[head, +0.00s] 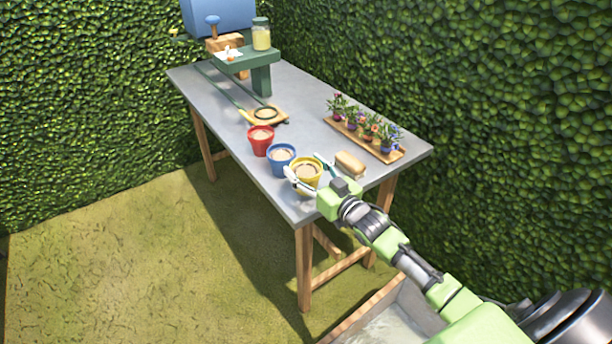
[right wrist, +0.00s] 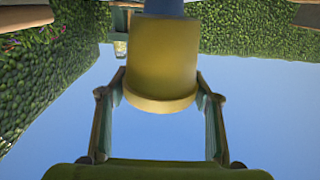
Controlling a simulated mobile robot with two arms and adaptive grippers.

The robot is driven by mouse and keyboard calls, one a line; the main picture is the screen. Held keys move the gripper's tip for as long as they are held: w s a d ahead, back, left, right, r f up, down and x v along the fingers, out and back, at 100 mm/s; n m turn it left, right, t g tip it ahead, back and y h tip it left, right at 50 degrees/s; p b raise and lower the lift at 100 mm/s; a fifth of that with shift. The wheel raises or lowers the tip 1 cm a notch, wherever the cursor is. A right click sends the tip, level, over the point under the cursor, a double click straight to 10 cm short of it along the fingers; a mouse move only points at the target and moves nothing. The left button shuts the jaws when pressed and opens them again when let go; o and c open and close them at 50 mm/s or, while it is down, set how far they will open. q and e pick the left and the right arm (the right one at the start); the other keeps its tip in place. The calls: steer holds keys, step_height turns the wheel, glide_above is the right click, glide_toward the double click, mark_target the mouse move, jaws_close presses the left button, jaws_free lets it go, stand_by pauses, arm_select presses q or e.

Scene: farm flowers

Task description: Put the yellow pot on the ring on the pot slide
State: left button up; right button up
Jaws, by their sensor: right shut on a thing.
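The yellow pot (head: 306,181), filled with brown soil, is near the front corner of the grey table. My right gripper (head: 303,166) is shut on it, with one finger on each side. The right wrist view shows the pot (right wrist: 160,60) between both fingers. I cannot tell whether the pot touches the table. The dark ring (head: 265,114) lies on a small wooden plate at the lower end of the pot slide (head: 225,92), which has green rails. No pot stands on the ring. My left gripper is not in view.
A blue pot (head: 281,158) and a red pot (head: 261,140) stand between the yellow pot and the ring. A sponge-like block (head: 350,163) lies to the right. A wooden tray (head: 398,156) of flowers is at the right edge. A green stand (head: 262,78) holds a jar. The table middle (head: 300,115) is clear.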

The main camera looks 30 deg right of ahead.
mark_target(298, 170)
step_height(298, 170, down, 2)
steer(key=shift+p, duration=0.45)
steer(key=shift+f, duration=0.15)
steer(key=shift+f, duration=0.2)
steer(key=o, duration=1.3)
steer(key=shift+s, duration=0.1)
steer(key=shift+f+b, duration=0.15)
steer(key=shift+b, duration=0.2)
steer(key=s+d+r+b, duration=0.1)
steer(key=s+d, duration=0.1)
steer(key=s, duration=1.1)
steer(key=shift+s+d+r, duration=0.2)
steer(key=shift+s+d, duration=0.1)
